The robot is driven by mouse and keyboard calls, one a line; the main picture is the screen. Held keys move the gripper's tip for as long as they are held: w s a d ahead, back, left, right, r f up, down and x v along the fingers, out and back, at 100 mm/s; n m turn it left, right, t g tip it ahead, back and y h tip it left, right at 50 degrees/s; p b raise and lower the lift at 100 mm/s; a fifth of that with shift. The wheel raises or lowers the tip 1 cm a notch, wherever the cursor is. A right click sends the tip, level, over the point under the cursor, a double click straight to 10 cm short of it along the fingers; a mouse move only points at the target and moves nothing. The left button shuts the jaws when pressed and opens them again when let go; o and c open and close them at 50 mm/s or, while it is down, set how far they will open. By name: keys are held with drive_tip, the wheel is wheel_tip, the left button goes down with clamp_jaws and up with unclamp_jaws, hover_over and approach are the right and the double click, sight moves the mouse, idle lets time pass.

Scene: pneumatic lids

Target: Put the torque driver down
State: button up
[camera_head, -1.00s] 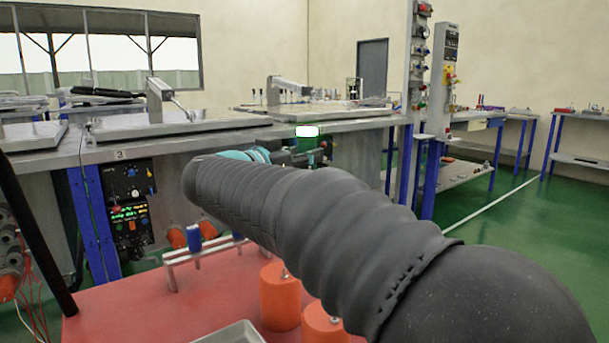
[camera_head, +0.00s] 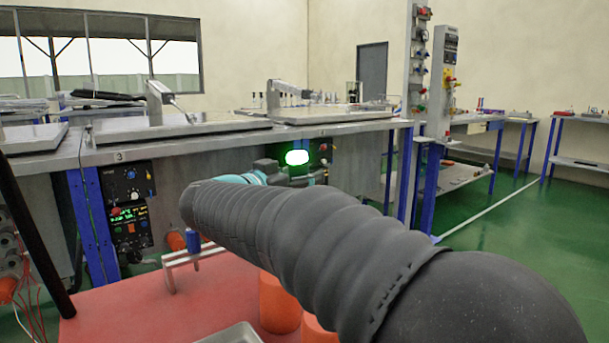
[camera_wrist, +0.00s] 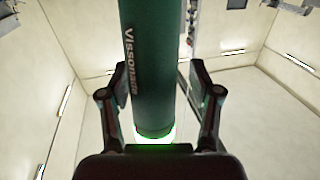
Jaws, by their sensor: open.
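My gripper (camera_wrist: 150,78) is open, one finger on each side of the cylinder, with gaps showing on both sides. In the head view, the glowing green end (camera_head: 297,158) shows beyond my arm, in front of the far bench. The fingers are largely hidden there.
A red tabletop (camera_head: 110,318) holds a small rack (camera_head: 180,262) with a blue-handled item (camera_head: 192,241), orange cylinders (camera_head: 279,303) and a grey tray (camera_head: 232,334). A long grey bench (camera_head: 225,142) stands behind. Green floor (camera_head: 500,225) is free at right.

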drive_tip(key=v, duration=1.1)
drive_tip(key=shift+s, duration=0.15)
